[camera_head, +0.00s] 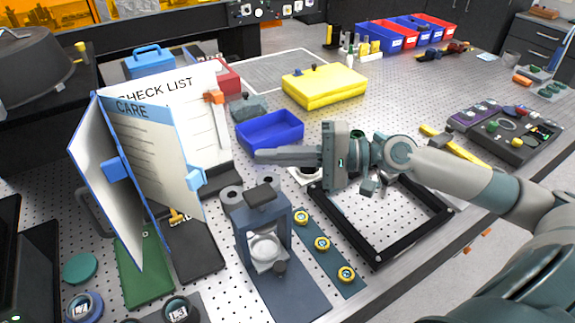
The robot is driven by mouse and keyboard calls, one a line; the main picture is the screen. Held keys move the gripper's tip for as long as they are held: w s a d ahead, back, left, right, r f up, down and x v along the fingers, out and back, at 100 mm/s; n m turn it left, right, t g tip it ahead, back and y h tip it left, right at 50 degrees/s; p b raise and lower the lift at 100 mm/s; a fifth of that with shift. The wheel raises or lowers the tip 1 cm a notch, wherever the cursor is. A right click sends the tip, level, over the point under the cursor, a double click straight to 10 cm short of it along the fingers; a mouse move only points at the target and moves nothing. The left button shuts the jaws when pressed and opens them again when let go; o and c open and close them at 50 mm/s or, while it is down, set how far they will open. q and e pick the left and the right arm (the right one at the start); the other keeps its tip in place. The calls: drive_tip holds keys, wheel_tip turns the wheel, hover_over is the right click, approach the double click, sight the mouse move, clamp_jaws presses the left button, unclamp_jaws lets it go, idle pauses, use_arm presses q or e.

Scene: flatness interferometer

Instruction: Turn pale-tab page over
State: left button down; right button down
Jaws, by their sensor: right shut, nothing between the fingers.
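A standing booklet with blue-edged pages is at the left. Its CARE page (160,150) stands out at an angle and carries a pale blue tab (196,178) on its right edge. A page at the far left (90,150) stands partly turned, with a darker blue tab (117,168). Behind them is the CHECK LIST page (190,90) with an orange tab (213,97). My right gripper (262,155) is shut and empty, its fingers pointing left toward the booklet. It is to the right of the pale tab, apart from it. My left gripper is out of view.
A blue open bin (269,131) lies just behind my right fingers. A dark blue instrument (262,225) stands below them, beside a strip with brass-coloured round parts (322,243). A black frame (425,232) lies under my right arm. A yellow case (324,87) is farther back.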

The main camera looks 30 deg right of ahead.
drive_tip(key=shift+s+b+v, duration=0.25)
drive_tip(key=shift+b+v, duration=0.45)
drive_tip(key=shift+v, duration=0.75)
drive_tip(key=shift+a, duration=0.15)
